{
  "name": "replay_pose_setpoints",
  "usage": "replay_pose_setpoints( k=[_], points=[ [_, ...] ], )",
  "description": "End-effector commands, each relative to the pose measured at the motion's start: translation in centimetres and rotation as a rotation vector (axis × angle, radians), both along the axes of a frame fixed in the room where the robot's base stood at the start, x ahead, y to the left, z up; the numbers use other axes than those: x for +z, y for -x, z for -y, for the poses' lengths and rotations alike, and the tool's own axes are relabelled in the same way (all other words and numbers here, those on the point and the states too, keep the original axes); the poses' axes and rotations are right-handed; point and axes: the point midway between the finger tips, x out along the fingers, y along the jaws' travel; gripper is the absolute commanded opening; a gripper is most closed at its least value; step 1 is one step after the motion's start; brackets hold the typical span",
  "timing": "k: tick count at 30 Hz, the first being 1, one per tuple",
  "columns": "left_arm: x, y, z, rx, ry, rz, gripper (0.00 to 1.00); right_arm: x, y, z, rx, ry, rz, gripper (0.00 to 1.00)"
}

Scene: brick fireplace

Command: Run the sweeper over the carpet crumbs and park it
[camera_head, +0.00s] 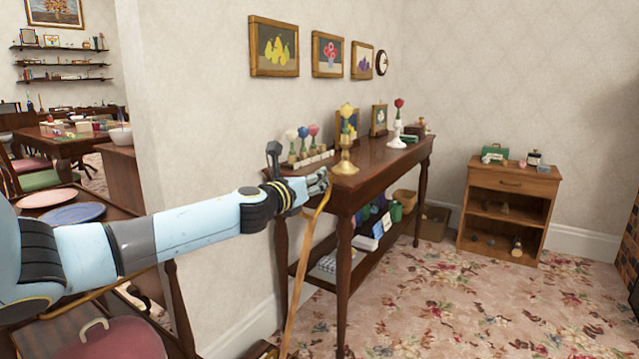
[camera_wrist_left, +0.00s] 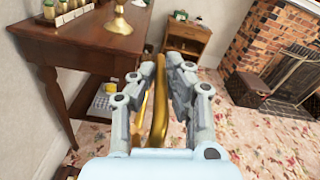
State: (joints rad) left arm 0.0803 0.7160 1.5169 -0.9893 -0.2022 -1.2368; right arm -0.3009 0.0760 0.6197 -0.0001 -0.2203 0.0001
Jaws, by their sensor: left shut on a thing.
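My left gripper (camera_head: 322,183) is shut on the upper end of the sweeper's long tan wooden handle (camera_head: 300,265), beside the front edge of the dark side table. The handle slants down to the carpet at the bottom of the head view; the sweeper's head is not clearly visible. In the left wrist view, the golden-brown handle (camera_wrist_left: 161,108) shows between the fingers of the gripper (camera_wrist_left: 166,68). The carpet (camera_head: 400,300) has a busy pink floral pattern, and crumbs cannot be told apart from it for sure. My right gripper is not in view.
The dark side table (camera_head: 385,165) holds vases and a brass candlestick (camera_head: 345,158), close to my left gripper. A small wooden cabinet (camera_head: 508,210) stands at the back right. A brick fireplace (camera_wrist_left: 275,48) is at the right. Open carpet lies between.

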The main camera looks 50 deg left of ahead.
Motion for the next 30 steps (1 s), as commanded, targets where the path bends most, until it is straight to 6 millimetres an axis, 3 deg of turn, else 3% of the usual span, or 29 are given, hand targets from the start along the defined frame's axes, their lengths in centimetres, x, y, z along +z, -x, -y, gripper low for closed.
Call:
replay_pose_setpoints(
  k=[16,17,21,30],
  points=[
    [0.04,0.08,-0.47,0.005,-0.003,-0.001,0.0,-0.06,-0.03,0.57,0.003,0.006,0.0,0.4],
    [0.05,0.08,-0.47,0.005,-0.003,-0.001,0.15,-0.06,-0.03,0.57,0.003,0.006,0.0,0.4],
    [0.07,0.07,-0.42,0.004,-0.003,-0.001,0.34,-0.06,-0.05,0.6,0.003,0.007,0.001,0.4],
    [0.1,0.04,-0.23,-0.001,-0.001,0.001,0.35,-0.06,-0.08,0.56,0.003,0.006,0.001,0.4]
  ],
)
